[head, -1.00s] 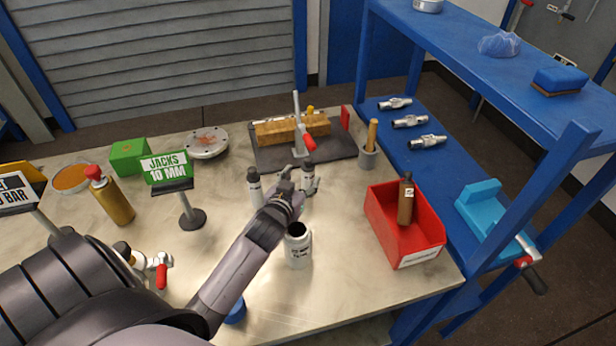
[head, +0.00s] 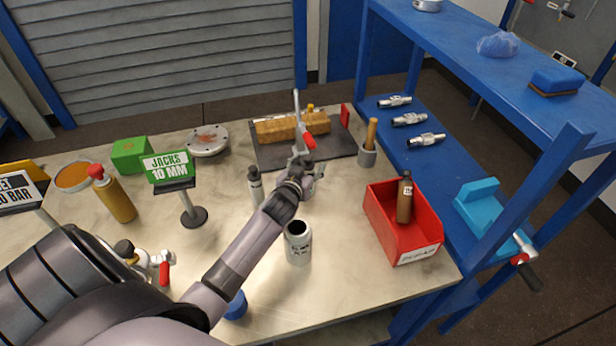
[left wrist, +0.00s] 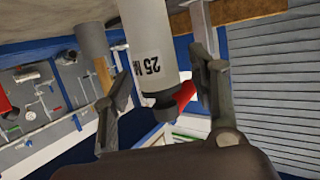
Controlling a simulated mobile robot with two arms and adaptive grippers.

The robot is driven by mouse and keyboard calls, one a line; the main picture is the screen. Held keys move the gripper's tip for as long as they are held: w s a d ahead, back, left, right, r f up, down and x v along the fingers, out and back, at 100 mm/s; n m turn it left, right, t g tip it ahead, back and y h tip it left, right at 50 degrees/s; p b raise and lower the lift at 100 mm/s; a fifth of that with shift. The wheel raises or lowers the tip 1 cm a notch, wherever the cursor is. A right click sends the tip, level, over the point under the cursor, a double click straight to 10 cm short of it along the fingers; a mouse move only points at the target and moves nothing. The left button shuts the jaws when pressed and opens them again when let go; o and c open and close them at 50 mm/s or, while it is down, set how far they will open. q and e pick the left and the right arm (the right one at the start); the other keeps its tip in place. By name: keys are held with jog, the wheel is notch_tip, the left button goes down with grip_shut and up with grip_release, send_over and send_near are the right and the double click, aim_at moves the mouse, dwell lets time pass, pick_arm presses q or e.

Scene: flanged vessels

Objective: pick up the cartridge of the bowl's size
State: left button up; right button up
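My left gripper (head: 304,174) is at the back middle of the table, over a white cartridge that it mostly hides in the head view. In the left wrist view, that white cartridge (left wrist: 150,52) with a dark end and the print "25 M" stands between the two spread fingers (left wrist: 165,98), with a gap showing on the right side. A second white cartridge (head: 255,186) with a dark top stands just left of the gripper. An open-topped white vessel (head: 298,246), possibly the bowl, stands in front; its dark print is unreadable. My right gripper is not in view.
A red bin (head: 400,245) holding a brown bottle (head: 405,200) stands right. A dark board (head: 265,157) with a wooden block and red-handled clamp lies behind the gripper, near a wooden-handled tool in a grey cup (head: 367,153). A "JACKS 10 MM" sign (head: 168,168) stands left.

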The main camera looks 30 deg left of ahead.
pick_arm(q)
jog(key=c, duration=1.2)
